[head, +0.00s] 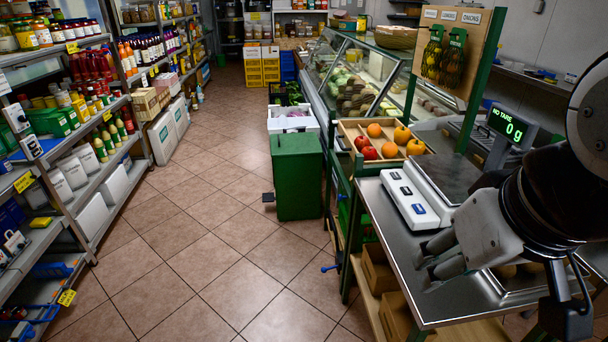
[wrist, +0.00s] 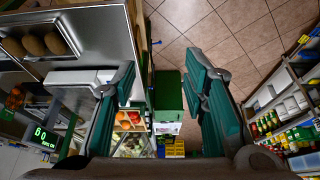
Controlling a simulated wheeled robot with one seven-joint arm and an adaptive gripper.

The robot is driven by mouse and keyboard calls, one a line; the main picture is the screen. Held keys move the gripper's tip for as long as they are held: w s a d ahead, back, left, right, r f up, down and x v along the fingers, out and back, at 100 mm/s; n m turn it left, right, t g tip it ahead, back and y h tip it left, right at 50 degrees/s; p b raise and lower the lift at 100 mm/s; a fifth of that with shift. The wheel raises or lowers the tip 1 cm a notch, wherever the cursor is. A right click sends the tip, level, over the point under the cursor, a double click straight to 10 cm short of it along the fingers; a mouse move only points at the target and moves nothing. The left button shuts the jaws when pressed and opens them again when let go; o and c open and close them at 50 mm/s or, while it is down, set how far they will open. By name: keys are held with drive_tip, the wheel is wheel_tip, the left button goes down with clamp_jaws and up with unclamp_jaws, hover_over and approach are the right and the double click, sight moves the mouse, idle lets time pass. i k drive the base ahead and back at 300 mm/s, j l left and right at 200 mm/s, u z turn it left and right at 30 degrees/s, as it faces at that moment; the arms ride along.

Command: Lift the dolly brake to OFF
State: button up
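No part is clearly labelled as the dolly brake. A small blue lever (head: 328,268) sticks out from the left side of the steel table's frame, low near the floor. A small blue piece (wrist: 157,42) at the table's edge in the wrist view may be the same lever. My gripper (head: 432,262) is over the steel table, to the right of and above that lever, and apart from it. In the wrist view my gripper (wrist: 160,72) has its two green-padded fingers wide apart with nothing between them. No OFF mark is readable.
Stocked shelves (head: 100,190) line the left side. The tiled floor (head: 205,240) between is clear.

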sight(324, 269)
drive_tip(key=l+z, duration=0.1)
drive_tip(key=i+j+z, duration=0.15)
drive_tip(key=j+z, duration=0.2)
drive_tip(key=i+j+z, duration=0.1)
drive_tip(key=j+z, duration=0.3)
drive_tip(key=i+j+z, duration=0.1)
drive_tip(key=j, duration=1.15)
drive_tip(key=i+j+z, duration=0.15)
drive_tip(key=j, duration=1.1)
drive_tip(key=j+z, duration=0.1)
drive_tip(key=j, duration=1.15)
drive_tip(key=i, duration=0.05)
